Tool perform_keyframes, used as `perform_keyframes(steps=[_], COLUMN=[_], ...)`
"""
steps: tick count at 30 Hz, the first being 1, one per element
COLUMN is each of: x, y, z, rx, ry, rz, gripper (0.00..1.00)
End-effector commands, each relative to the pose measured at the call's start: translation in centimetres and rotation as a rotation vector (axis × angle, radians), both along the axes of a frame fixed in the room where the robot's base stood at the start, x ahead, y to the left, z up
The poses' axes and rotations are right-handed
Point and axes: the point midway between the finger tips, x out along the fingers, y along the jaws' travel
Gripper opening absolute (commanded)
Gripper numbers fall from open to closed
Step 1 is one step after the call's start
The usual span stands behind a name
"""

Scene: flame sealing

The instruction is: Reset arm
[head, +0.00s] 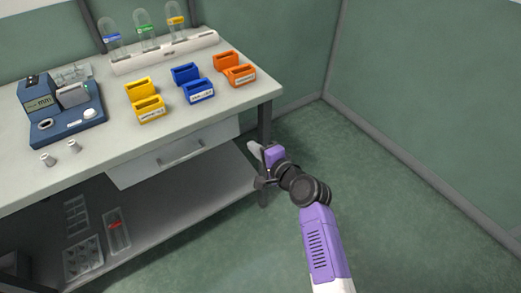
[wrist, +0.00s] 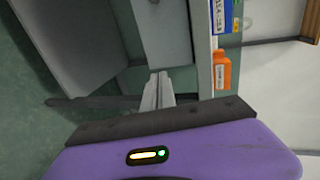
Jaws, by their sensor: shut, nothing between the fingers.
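My gripper (head: 255,150) is at the end of my purple and black arm, in front of the table's right front corner in the head view. In the wrist view its fingers (wrist: 157,90) stand close together and shut, with nothing between them. The arm reaches up from the lower right of the head view, over the floor. The gripper is below the tabletop level and beside the table leg; I cannot tell the exact gap to the leg.
The table (head: 215,125) carries a blue device (head: 65,125), yellow (head: 150,108), blue (head: 199,91) and orange (head: 240,75) bins, and a white rack (head: 165,53) with tubes. A drawer (head: 178,155) and a lower shelf (head: 150,210) are below. Floor (head: 410,220) at right is clear.

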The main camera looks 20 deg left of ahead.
Motion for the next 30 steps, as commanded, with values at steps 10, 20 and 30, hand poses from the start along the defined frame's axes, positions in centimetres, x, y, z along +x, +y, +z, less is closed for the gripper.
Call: perform_keyframes(steps=[10, 20, 30], x=[-1.8, -1.1, -1.8], y=[-2.1, -2.6, -9.3], z=[0.8, 1.4, 5.9], rx=[-0.001, -0.037, -0.274], ry=[0.001, -0.071, -0.490], rz=[0.000, -0.012, -0.171], gripper=[0.00, 0.00, 0.00])
